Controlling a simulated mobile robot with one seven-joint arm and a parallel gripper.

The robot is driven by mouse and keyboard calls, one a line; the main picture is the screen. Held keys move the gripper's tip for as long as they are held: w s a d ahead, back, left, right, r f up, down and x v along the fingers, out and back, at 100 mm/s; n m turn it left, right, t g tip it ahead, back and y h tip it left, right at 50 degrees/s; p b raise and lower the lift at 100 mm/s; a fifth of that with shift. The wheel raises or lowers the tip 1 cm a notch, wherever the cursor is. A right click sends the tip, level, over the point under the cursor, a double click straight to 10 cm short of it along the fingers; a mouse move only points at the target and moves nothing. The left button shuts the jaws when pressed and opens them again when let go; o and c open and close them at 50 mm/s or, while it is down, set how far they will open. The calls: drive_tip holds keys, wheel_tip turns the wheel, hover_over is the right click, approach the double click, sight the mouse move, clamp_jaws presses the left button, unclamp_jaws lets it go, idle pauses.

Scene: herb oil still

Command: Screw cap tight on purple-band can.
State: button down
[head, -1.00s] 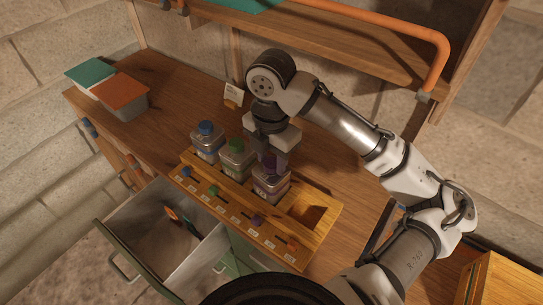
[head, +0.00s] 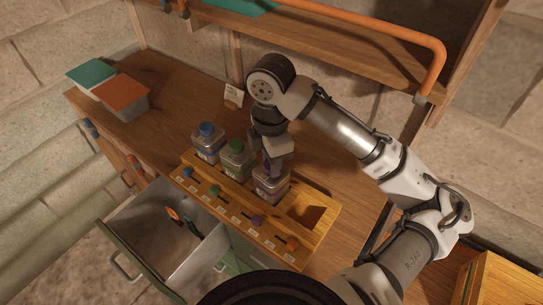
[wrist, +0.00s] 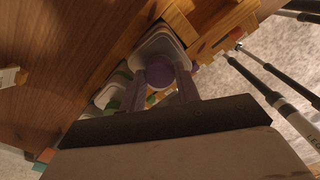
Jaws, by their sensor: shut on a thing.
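The purple-band can (head: 270,187) stands in the wooden rack, right of the green-capped can, and shows at the top of the wrist view (wrist: 160,42). Its purple cap (wrist: 160,72) sits at the can's mouth between my fingers. My gripper (head: 272,166) points down over this can and is shut on the purple cap. In the head view the fingers mostly hide the cap. How tight the cap sits cannot be told.
A blue-capped can (head: 207,142) and a green-capped can (head: 237,157) stand to the left in the rack (head: 315,228), whose right slot is empty. Coloured pegs line its front. An open drawer (head: 150,240) holds small tools. Two lidded boxes (head: 122,95) stand at the far left.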

drive_tip(key=m, duration=0.7)
drive_tip(key=shift+m, duration=0.4)
drive_tip(key=m, duration=0.6)
drive_tip(key=c, duration=1)
unclamp_jaws()
drive_tip(key=shift+r, duration=3.5)
